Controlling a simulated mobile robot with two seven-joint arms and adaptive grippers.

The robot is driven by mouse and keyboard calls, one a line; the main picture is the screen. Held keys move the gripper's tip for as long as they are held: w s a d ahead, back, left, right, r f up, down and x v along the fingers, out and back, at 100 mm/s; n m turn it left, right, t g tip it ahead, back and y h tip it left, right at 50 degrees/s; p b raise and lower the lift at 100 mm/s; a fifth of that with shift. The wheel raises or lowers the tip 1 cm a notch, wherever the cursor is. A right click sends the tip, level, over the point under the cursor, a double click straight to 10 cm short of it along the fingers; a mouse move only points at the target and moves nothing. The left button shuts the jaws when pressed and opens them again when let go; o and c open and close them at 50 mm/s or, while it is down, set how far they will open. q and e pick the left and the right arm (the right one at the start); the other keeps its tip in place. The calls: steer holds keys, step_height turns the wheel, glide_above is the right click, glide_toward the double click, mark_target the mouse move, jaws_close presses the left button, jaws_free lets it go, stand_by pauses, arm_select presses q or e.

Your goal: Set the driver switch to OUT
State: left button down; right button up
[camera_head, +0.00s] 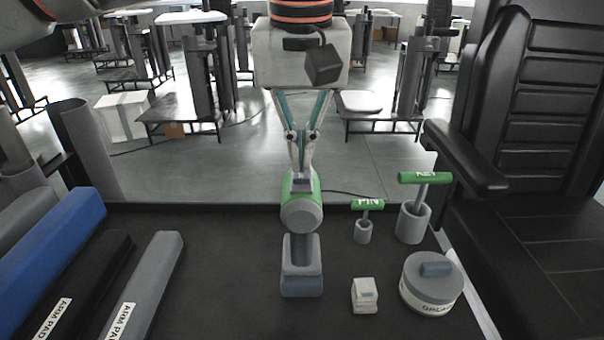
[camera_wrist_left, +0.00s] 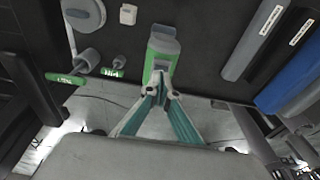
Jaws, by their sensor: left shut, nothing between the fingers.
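The driver (camera_head: 302,215), green and grey, stands upright on the black mat, with a broad grey-blue foot and a round grey end facing the head camera. A small grey block (camera_head: 303,182), perhaps its switch, shows on its upper green part. My left gripper (camera_head: 301,168) reaches in from beyond, its teal fingers together and empty, with the tips at or very near this block. Contact cannot be told. In the left wrist view the fingertips (camera_wrist_left: 160,84) overlap the near end of the driver (camera_wrist_left: 163,45). The switch's setting and any OUT lettering are not readable. My right gripper is not in view.
Right of the driver stand a PIN tool (camera_head: 367,206) and a KEY tool (camera_head: 424,180) in grey cups, a small white block (camera_head: 364,294) and a round grey canister (camera_head: 432,284). Arm pads (camera_head: 145,280) lie left. A black seat (camera_head: 535,150) borders the right.

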mark_target(301, 176)
arm_select(q)
steer(key=shift+f, duration=0.75)
stand_by(0.3)
step_height(301, 176, up, 2)
steer(key=shift+r+p, duration=0.1)
steer(key=shift+p, duration=0.75)
steer(key=shift+r+p, duration=0.3)
steer(key=shift+p, duration=0.05)
steer(key=shift+r+p, duration=0.6)
steer(key=shift+p, duration=0.05)
step_height(301, 176, up, 3)
steer(key=p, duration=0.3)
steer(key=shift+p, duration=0.3)
steer(key=shift+r+p, duration=0.1)
steer(key=shift+p, duration=0.25)
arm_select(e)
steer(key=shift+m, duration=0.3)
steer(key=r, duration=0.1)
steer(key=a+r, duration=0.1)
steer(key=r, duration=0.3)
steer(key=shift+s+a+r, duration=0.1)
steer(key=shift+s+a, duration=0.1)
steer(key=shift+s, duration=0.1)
